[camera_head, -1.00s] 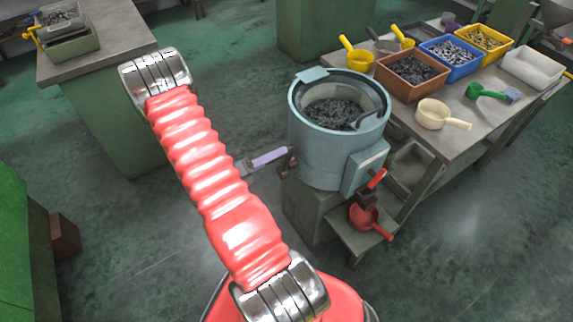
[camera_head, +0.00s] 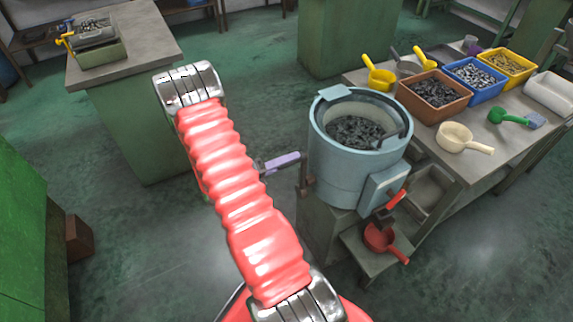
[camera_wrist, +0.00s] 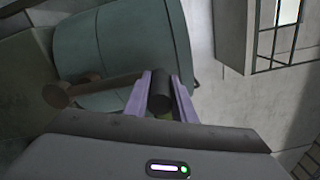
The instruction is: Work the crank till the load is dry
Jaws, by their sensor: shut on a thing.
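The dryer is a pale blue-grey drum (camera_head: 336,168) on a stand, open at the top. Its load of dark metal pieces (camera_head: 354,131) lies inside; I cannot tell whether it is wet. The crank sticks out of the drum's left side in the head view. In the wrist view the crank's dark round handle (camera_wrist: 160,92) sits between the lilac fingers of my gripper (camera_wrist: 161,85), which is shut on it. A brown crank arm (camera_wrist: 100,86) runs left to a hub. In the head view my gripper (camera_head: 284,161) is left of the drum, partly hidden by my red arm.
A table at right holds an orange bin (camera_head: 433,104), a blue bin (camera_head: 475,84), a yellow bin (camera_head: 508,70) and several scoops. A red scoop (camera_head: 380,238) lies on the low shelf before the drum. Floor between is clear.

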